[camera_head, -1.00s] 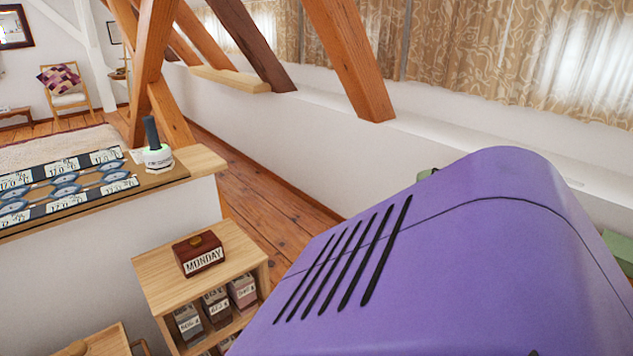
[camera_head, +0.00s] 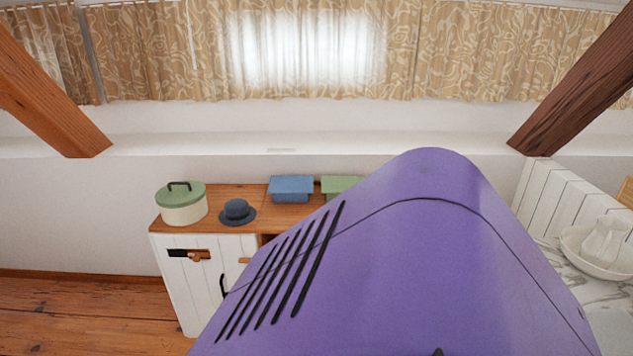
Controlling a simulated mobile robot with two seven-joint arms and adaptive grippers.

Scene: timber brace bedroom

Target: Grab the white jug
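A white jug (camera_head: 604,241) stands in a shallow white bowl (camera_head: 578,262) at the right edge of the head view. The bowl rests on a marble-patterned top (camera_head: 549,256). The jug's right side is close to the picture's edge. Neither of my grippers shows in this view, so I cannot tell where they are or what they hold.
My purple body covers the lower middle. Behind it a white cabinet with a wooden top (camera_head: 222,196) holds a green-lidded pot (camera_head: 183,204), a dark blue hat (camera_head: 237,212), a blue box (camera_head: 291,188) and a green box (camera_head: 341,186). Bare wooden floor (camera_head: 80,315) lies at lower left.

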